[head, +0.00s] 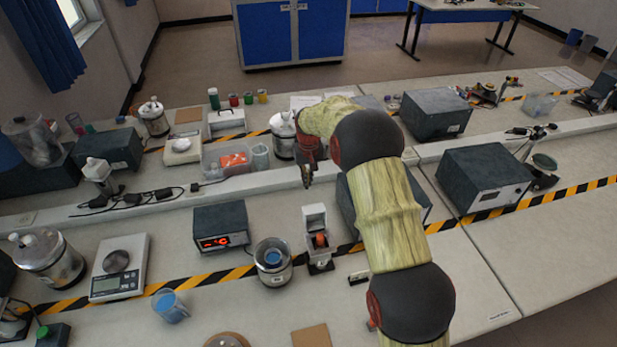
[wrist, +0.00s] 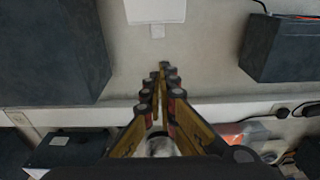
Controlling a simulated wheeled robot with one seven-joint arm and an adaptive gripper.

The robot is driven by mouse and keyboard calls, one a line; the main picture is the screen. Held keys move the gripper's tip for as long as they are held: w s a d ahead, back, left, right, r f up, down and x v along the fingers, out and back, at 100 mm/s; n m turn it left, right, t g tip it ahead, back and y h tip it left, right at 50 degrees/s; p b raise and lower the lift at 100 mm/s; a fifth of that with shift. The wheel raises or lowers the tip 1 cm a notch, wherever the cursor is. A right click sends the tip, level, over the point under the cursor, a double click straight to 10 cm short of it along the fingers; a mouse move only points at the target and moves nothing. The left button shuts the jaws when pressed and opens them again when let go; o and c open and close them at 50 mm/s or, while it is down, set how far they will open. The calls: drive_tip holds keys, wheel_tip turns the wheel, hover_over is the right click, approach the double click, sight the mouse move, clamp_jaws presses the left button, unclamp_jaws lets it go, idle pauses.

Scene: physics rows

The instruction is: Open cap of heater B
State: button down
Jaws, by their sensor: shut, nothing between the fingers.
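Several metal vessels with pale knobbed lids stand on the bench in the head view: one at front left (head: 45,258), one at back left (head: 153,118), and one behind my gripper (head: 283,135). Another metal vessel (head: 272,265) at front centre shows blue inside its open-looking top. I can read no letter marking any as heater B. My gripper (head: 307,183) hangs above the bench, behind a white upright device with an orange part (head: 317,240). In the wrist view its fingers (wrist: 163,68) are together and empty, apart from any lid. Part of a rounded metallic thing (wrist: 160,146) shows behind them.
A dark box with a red display (head: 221,228) stands left of the white device. Dark boxes (head: 483,178) stand to the right. A raised ledge with cables (head: 130,198) crosses the bench. A scale (head: 119,268) and a blue-filled beaker (head: 170,305) stand at front left.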

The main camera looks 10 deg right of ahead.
drive_tip(key=s+f, duration=0.1)
drive_tip(key=f, duration=0.1)
drive_tip(key=s+f, duration=0.2)
drive_tip(key=shift+s+f+p, duration=0.2)
drive_tip(key=shift+f+p, duration=0.15)
idle(0.3)
drive_tip(key=shift+s, duration=0.1)
drive_tip(key=shift+s+r+t+b, duration=0.4)
drive_tip(key=shift+s+t+b, duration=0.15)
drive_tip(key=shift+b, duration=0.35)
drive_tip(key=shift+s+r, duration=0.55)
drive_tip(key=shift+s, duration=0.1)
